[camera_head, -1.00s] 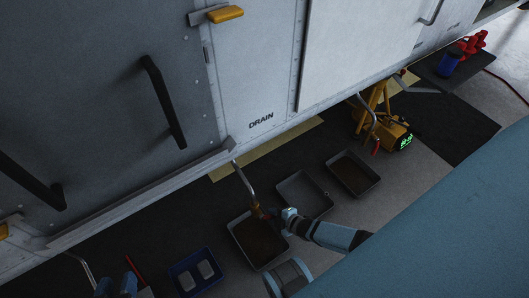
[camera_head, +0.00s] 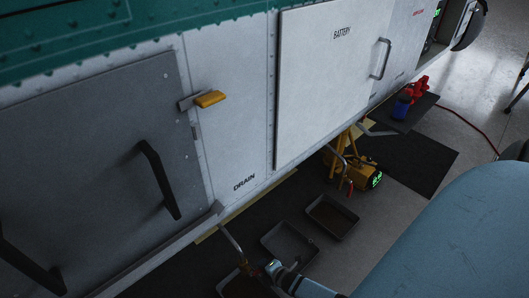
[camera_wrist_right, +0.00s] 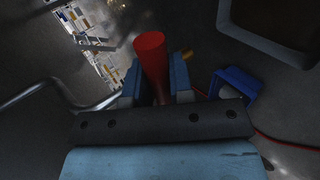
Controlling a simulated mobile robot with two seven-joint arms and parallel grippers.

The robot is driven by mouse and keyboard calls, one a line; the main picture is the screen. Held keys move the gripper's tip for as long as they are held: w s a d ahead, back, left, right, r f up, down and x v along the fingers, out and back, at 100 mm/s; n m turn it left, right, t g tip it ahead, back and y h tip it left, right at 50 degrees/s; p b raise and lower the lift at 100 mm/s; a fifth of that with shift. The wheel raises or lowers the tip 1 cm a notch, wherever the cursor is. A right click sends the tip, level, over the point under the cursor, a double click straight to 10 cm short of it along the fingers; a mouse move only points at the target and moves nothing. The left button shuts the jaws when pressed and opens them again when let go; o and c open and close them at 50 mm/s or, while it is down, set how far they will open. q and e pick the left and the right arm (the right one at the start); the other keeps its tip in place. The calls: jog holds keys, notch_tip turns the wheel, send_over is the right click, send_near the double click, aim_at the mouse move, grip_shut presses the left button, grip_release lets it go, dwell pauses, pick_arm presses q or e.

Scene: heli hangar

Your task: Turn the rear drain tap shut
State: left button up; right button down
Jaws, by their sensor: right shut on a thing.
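The rear drain tap (camera_head: 249,270) is at the lower end of a bent metal pipe (camera_head: 231,240) below the DRAIN panel, near the bottom edge of the head view. My right gripper (camera_head: 268,270) is at this tap. In the right wrist view, my right gripper (camera_wrist_right: 155,90) is shut on the tap's red handle (camera_wrist_right: 150,50), which stands up between the blue fingers. The bent pipe (camera_wrist_right: 45,92) also shows at the left there. The tap's body is small and dark in the head view, so the handle's angle is hard to tell. My left gripper is out of view.
Under the tap is a drip tray (camera_head: 232,286), partly cut off. A yellow jack (camera_head: 358,168) stands beyond, beside another pipe with a red handle (camera_head: 350,188).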

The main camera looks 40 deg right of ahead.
dwell(0.3)
jog(key=c, duration=1)
grip_release()
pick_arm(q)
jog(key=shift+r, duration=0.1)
pick_arm(e)
jog(key=shift+s+r, duration=0.2)
jog(key=shift+s, duration=0.1)
pick_arm(q)
jog(key=p, duration=0.4)
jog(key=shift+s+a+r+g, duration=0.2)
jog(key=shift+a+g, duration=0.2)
pick_arm(e)
jog(key=v, duration=1.3)
jog(key=shift+s+f, duration=0.1)
jog(key=shift+s, duration=0.05)
